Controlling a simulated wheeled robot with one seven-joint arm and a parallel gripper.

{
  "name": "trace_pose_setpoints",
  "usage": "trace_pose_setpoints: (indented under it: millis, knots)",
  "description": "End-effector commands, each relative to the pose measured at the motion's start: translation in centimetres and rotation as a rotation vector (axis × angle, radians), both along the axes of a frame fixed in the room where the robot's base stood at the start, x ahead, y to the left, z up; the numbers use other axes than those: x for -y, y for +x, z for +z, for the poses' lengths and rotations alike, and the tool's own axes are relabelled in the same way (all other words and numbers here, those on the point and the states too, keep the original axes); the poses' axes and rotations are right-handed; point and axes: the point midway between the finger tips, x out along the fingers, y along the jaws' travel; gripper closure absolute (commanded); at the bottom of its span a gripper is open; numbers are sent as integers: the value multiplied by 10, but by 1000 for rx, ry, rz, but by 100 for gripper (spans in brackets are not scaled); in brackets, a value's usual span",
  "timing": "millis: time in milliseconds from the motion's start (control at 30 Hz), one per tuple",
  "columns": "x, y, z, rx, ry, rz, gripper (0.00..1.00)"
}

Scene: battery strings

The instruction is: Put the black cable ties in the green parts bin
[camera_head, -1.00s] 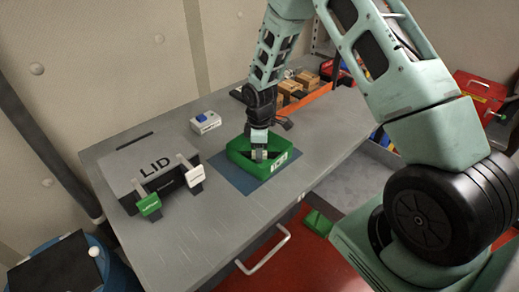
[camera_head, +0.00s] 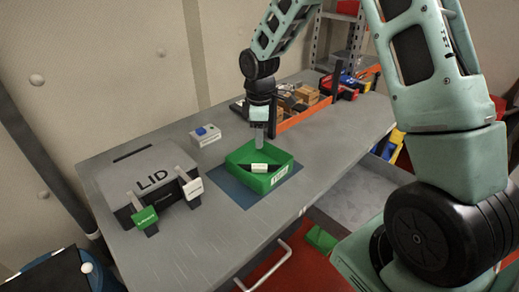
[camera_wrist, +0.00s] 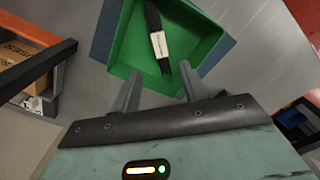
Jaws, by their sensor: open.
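The green parts bin (camera_head: 281,181) stands on a blue mat on the grey bench; it also shows in the wrist view (camera_wrist: 122,55). The black cable ties, a bundle with a white label band (camera_head: 259,168), lie inside the bin; in the wrist view the dark strands (camera_wrist: 153,16) and the label show against the green floor. My gripper (camera_head: 259,140) is above the bin's back edge. In the wrist view the two fingers of my gripper (camera_wrist: 158,88) are apart with nothing between them, and the cable ties lie beyond the fingertips.
An orange-edged tray (camera_head: 303,116) with cartons stands at the back right.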

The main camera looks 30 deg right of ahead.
Motion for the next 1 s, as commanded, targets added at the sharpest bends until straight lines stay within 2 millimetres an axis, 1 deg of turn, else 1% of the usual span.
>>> trace_pose_setpoints:
  millis: [67, 133, 167, 267, 300, 367, 400, 467, 500, 567, 600, 700, 800, 900, 1000]
  knots:
    - [0, 0, 6, 1, 0, 0, 56]
    - [-6, -2, 13, 2, 1, -1, 56]
    - [-12, -5, 17, 2, 3, -3, 56]
    - [-52, -26, 35, 6, 16, -21, 56]
    - [-74, -41, 44, 6, 24, -36, 56]
    - [-109, -71, 58, 6, 34, -63, 56]
    - [-131, -95, 67, 6, 41, -84, 56]
    - [-158, -133, 77, 2, 48, -120, 56]
    - [-173, -159, 83, 0, 52, -144, 56]
    - [-187, -195, 88, -3, 54, -179, 56]
    - [-194, -217, 91, -4, 55, -201, 56]
    - [-201, -261, 94, -7, 54, -250, 56]
    - [-202, -286, 94, -8, 53, -284, 56]
    - [-202, -297, 94, -10, 52, -300, 56]
    - [-202, -298, 94, -10, 52, -305, 56]
